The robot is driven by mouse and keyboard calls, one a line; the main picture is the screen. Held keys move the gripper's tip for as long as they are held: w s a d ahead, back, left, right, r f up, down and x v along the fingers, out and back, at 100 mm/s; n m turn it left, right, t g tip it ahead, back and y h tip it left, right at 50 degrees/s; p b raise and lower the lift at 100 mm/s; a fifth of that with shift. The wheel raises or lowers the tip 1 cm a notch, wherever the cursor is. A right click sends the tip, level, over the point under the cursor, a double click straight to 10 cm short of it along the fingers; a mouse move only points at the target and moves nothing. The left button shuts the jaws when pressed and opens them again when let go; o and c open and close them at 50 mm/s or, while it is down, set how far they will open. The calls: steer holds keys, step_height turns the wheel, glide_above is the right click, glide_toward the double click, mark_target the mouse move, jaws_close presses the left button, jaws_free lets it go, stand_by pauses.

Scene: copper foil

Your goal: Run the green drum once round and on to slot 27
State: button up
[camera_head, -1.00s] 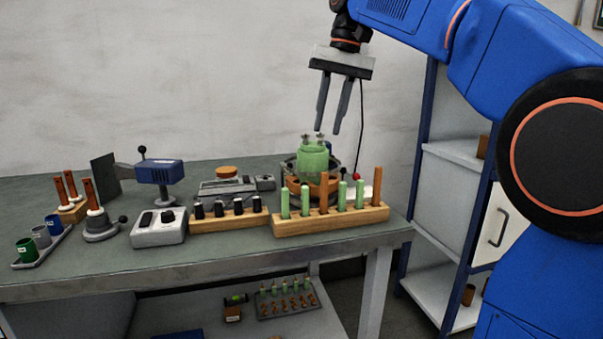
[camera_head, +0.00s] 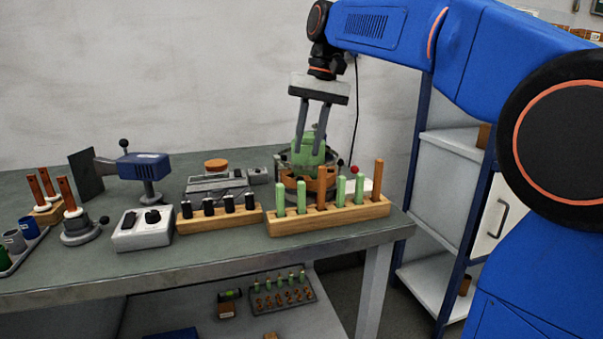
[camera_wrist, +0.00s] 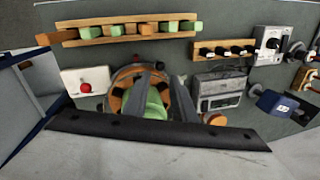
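The green drum (camera_head: 310,152) stands upright in a round dark and orange-brown holder (camera_head: 290,178) at the back right of the bench. In the wrist view the drum (camera_wrist: 155,105) shows partly between the fingers, above a round wooden-coloured ring (camera_wrist: 117,92). My gripper (camera_head: 309,143) points down over the drum, one finger to each side of its upper part. The fingers are apart, and no clear grip on the drum shows. The fingers hide part of the drum. No slot numbers can be read.
A wooden rack (camera_head: 345,215) with green and brown sticks stands just in front of the drum. A rack of black knobs (camera_head: 222,219), a grey scale-like device (camera_head: 217,184) and a red button (camera_head: 354,169) are close by. A blue device (camera_head: 143,166) stands farther left.

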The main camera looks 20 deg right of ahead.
mark_target(301, 172)
steer(key=f, duration=0.2)
steer(key=a+f, duration=0.1)
steer(key=f, duration=0.4)
steer(key=shift+w+a+f, duration=0.1)
steer(key=shift+a+f, duration=0.2)
steer(key=shift+f, duration=0.1)
jaws_close()
